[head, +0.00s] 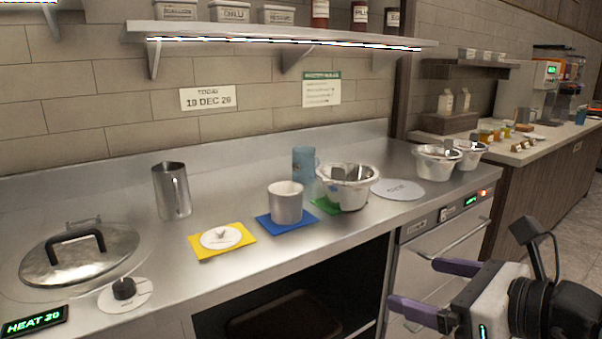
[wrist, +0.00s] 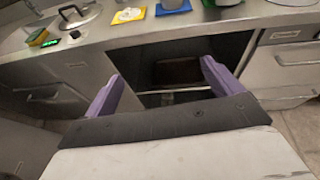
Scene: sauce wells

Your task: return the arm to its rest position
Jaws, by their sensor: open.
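My gripper (head: 425,287) is at the lower right of the head view, out in front of the counter and below its top. Its two purple fingers are spread apart with nothing between them. In the wrist view my gripper (wrist: 158,92) also shows open and empty, facing the counter front and the dark open shelf space (wrist: 185,58) under it. The fingers appear clear of the counter.
The steel counter (head: 130,200) holds a lidded pan (head: 80,262), a metal pitcher (head: 172,190), a yellow mat (head: 205,250), a metal cup (head: 286,205) on a blue mat, a blue cup (head: 304,163) and several bowls. A drawer unit (head: 440,260) stands near my gripper.

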